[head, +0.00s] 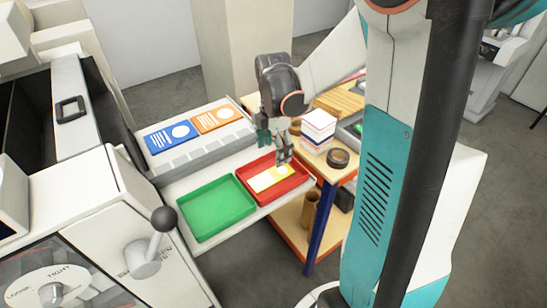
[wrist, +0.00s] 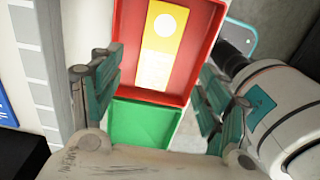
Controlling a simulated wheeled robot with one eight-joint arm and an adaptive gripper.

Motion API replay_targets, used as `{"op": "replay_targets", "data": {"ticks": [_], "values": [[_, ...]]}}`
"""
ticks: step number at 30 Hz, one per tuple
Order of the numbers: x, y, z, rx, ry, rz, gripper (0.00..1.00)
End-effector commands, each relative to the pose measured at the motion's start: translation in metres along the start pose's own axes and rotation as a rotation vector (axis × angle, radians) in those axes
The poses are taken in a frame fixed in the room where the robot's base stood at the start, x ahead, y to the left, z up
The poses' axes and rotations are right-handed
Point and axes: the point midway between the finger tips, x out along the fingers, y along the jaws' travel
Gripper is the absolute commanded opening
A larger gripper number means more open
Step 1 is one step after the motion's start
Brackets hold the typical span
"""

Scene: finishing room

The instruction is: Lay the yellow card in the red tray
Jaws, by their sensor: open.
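The yellow card (head: 268,179) lies flat inside the red tray (head: 301,184). It has a white block at one end and a white dot near the other. The wrist view shows the card (wrist: 163,45) within the walls of the red tray (wrist: 124,45). My gripper (head: 274,146) is above the tray, its teal fingers apart with nothing between them. In the wrist view my gripper (wrist: 158,92) shows its fingers spread on either side of the trays, clear of the card.
An empty green tray (head: 215,207) sits beside the red one. Blue (head: 171,137) and orange (head: 218,117) cards lie on a grey rack behind. A paper stack (head: 318,130) and a dark round item (head: 338,158) stand on the wooden table at right. A lever knob (head: 163,219) rises in front.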

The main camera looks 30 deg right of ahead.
Motion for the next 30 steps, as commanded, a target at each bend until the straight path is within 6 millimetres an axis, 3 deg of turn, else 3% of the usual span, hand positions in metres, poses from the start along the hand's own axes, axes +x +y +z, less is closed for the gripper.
{"op": "replay_targets", "data": {"ticks": [3,8,30], "values": [[-0.017,0.000,0.000,0.000,0.000,0.000,0.69],[-0.027,0.000,0.000,0.000,0.000,0.000,0.69],[-0.027,0.000,0.000,0.000,0.000,0.000,0.69]]}}
